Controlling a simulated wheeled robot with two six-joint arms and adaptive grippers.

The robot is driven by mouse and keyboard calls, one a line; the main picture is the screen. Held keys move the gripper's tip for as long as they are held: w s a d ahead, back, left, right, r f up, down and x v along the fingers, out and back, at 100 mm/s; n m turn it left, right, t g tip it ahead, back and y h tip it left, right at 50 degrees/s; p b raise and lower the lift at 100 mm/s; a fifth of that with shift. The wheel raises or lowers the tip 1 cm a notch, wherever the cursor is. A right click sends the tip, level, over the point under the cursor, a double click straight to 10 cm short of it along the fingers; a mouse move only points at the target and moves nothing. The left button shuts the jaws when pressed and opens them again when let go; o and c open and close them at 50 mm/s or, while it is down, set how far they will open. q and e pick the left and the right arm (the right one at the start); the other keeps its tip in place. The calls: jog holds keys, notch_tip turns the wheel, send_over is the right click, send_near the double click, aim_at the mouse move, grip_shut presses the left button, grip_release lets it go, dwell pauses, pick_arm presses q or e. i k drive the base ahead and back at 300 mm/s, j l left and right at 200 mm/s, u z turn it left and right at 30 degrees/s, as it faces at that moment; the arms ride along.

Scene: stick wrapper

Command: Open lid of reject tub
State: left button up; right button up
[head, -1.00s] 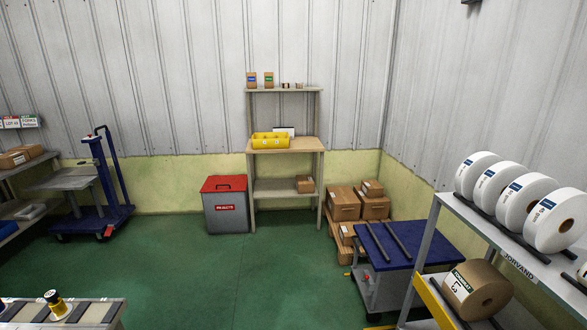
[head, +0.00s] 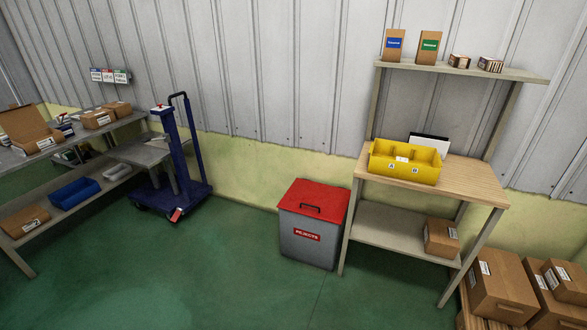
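The reject tub (head: 308,245) is a grey bin with a red label reading "REJECTS" on its front. It stands on the green floor just left of the wooden shelf unit, near the wall. Its red lid (head: 330,193) lies shut on top, with a dark handle (head: 310,207) toward the front edge. Neither of my grippers shows in the head view.
The wooden shelf unit (head: 489,192) stands right of the tub, with a yellow bin (head: 405,163) on it. Cardboard boxes (head: 500,287) are at the lower right. A blue lift trolley (head: 177,150) stands to the left. The green floor (head: 190,275) before the tub is clear.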

aim_at(325, 203)
jog(key=i+j+u, duration=0.15)
jog(key=i+u, duration=0.2)
jog(key=i, duration=1.1)
jog(key=i+j+z, duration=1.25)
jog(key=j+z, duration=0.15)
jog(key=j, duration=0.25)
jog(key=i+j+z, duration=0.25)
jog(key=j, duration=0.2)
jog(key=k+l, duration=0.05)
jog(key=k, duration=0.05)
